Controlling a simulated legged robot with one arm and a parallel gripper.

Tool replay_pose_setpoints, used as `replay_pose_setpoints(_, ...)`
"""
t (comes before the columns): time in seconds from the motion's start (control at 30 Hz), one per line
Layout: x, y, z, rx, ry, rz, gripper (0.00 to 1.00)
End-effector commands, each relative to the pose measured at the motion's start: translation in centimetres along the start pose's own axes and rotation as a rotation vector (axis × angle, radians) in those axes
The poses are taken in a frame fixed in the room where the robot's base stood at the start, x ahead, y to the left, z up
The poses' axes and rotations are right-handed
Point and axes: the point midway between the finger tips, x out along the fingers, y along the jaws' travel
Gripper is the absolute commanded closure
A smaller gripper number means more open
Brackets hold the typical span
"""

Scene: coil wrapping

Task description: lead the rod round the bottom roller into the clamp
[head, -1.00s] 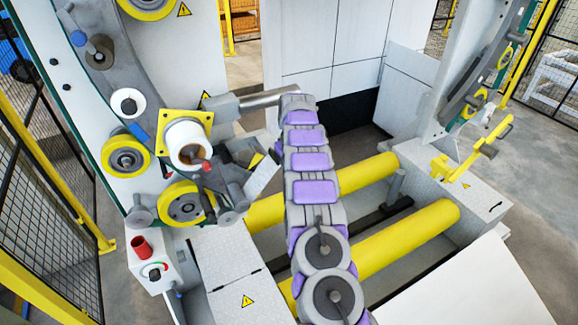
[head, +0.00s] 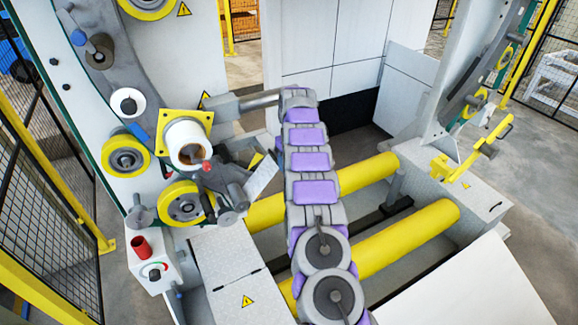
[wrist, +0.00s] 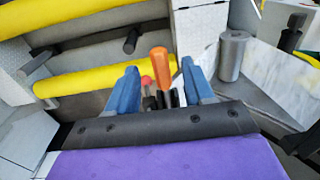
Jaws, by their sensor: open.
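In the wrist view my gripper (wrist: 160,88) has two blue fingers set apart. An orange-handled rod (wrist: 162,72) stands upright in the gap between them, and I cannot tell whether it touches either finger. A smaller red knob (wrist: 147,82) and dark parts show beside its lower end. In the head view the yellow bottom roller (head: 182,203) sits low on the left machine panel, with a dark lever (head: 222,202) beside it. A red-tipped piece (head: 207,165) shows in front of the white spool. My gripper is hidden in the head view. I cannot make out the clamp for certain.
Two long yellow floor rollers (head: 410,242) cross the gap between the machine sides. A yellow bracket (head: 465,165) stands on the right side. A grey cylinder (wrist: 232,55) stands right of my fingers.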

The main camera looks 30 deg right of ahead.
Motion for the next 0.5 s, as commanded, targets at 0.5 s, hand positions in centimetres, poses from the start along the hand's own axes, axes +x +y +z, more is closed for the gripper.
replay_pose_setpoints(0.5,-7.2,0.2,-0.2,0.0,0.004,0.002,0.48)
